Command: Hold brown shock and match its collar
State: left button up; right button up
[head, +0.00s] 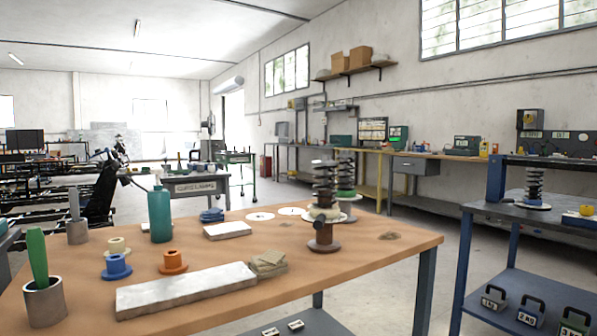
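A shock with a brown base (323,241) stands upright near the right end of the wooden table. Its dark coil spring (324,183) rises above a cream collar (323,213). Behind it, partly hidden, stands a second shock with a green collar (346,194) and a pale base. Loose flanged collars lie at the table's left: a blue one (117,267), an orange-brown one (173,262) and a cream one (117,246). A third shock (534,186) with a blue lower part stands on the blue cart at the right. Neither of my grippers is in view.
The wooden table (365,262) also holds a teal bottle (160,215), a long pale slab (187,289), folded cloths (268,263), and two cups (44,302) with tools. White discs (260,216) lie toward the back. Weights (530,312) sit on the cart's lower shelf.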

aim_at(320, 215)
jog(key=i+l+u, duration=0.25)
jog(key=l, duration=0.2)
jog(key=l+u, duration=0.2)
jog(key=l, duration=0.25)
jog(key=i+l+u, duration=0.25)
jog(key=l, duration=0.25)
jog(key=k+j, duration=0.05)
jog(key=k, duration=0.05)
